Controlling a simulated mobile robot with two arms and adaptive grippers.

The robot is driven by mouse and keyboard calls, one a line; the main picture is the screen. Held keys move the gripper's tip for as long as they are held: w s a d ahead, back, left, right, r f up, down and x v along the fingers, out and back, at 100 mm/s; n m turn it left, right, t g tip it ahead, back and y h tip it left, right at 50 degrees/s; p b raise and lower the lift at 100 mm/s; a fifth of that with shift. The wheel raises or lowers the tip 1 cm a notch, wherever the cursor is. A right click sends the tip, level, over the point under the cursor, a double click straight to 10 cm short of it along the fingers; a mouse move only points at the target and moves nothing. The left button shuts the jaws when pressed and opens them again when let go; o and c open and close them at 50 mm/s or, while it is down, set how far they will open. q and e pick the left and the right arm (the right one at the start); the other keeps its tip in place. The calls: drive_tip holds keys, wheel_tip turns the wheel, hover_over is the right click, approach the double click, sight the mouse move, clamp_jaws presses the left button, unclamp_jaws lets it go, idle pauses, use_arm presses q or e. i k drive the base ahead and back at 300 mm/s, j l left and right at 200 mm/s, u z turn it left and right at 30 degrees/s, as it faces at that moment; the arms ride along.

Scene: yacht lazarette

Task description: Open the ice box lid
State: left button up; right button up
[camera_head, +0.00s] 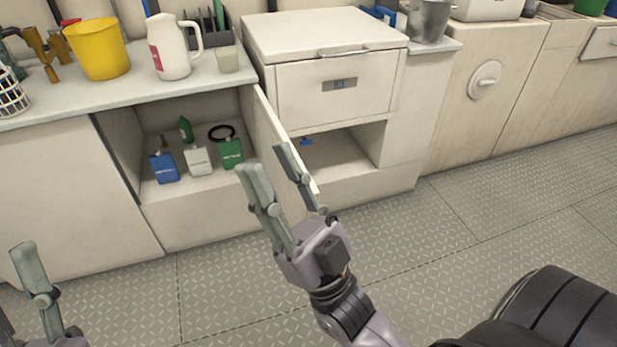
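The ice box (290,98) is a cream-white unit in the counter, with a dark label plate (340,84) on its front. Its flat lid (318,32) lies shut on top, with a bar handle (345,52) along the lid's front edge. My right gripper (265,157) is open and empty, below and in front of the ice box, overlapping an open cabinet door in the picture. My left gripper (24,250) shows only in part at the lower left, well away from the ice box; its opening cannot be made out.
The open cabinet door (268,122) juts out left of the ice box. Bottles and cans (198,160) stand inside that cabinet. A yellow bucket (100,50) and white jug (170,50) stand on the left counter, a metal pot (430,20) right of the lid. The lid top is clear.

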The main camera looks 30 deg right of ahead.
sight(337, 32)
drive_tip(key=i+l+z, duration=0.1)
drive_tip(key=l, duration=0.25)
drive_tip(key=i+l, duration=0.2)
drive_tip(key=l, duration=0.15)
drive_tip(key=i+l+z, duration=0.15)
drive_tip(key=l, duration=0.15)
drive_tip(key=i+l+u, duration=0.1)
drive_tip(key=l+u, duration=0.25)
drive_tip(key=l, duration=0.2)
